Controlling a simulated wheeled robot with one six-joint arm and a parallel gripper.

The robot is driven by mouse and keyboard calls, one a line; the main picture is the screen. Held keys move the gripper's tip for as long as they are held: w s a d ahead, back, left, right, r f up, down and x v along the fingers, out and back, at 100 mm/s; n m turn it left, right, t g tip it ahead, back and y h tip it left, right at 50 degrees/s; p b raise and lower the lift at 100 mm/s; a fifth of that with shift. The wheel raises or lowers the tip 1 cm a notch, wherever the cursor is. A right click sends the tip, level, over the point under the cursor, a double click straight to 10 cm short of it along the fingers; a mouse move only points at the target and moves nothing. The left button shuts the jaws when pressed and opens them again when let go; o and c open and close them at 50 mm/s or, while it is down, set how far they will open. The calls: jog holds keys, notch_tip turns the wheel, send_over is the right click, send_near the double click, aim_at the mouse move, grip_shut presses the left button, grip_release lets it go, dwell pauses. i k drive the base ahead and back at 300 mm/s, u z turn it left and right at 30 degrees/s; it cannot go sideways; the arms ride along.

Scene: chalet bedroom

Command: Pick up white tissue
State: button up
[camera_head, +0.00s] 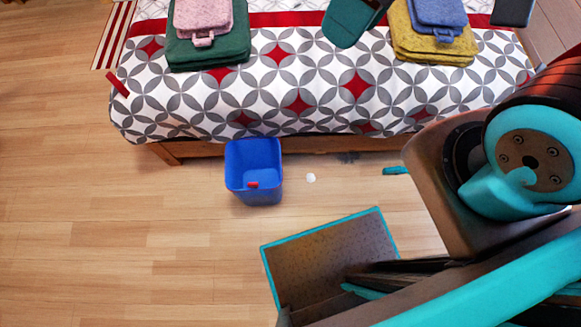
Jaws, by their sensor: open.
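The white tissue (311,177) is a small crumpled white lump on the wooden floor, just right of the blue bin and a little in front of the bed. It lies apart from the bin, and nothing covers it. My arm fills the right side of the picture, with its large joint in front of the bed's right end. I cannot make out my gripper's fingers in this view.
A blue bin (254,172) with a small red patch stands against the bed (300,70). Folded towels (208,35) and a dark teal item (347,22) are on the bed. A small teal object (395,170) lies right of the tissue. Floor at left is clear.

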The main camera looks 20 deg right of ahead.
aim_at(310, 178)
jog(key=u, duration=2.45)
jog(key=i, duration=0.15)
jog(key=z, duration=1.6)
jog(key=i, duration=0.3)
jog(key=z, duration=1.4)
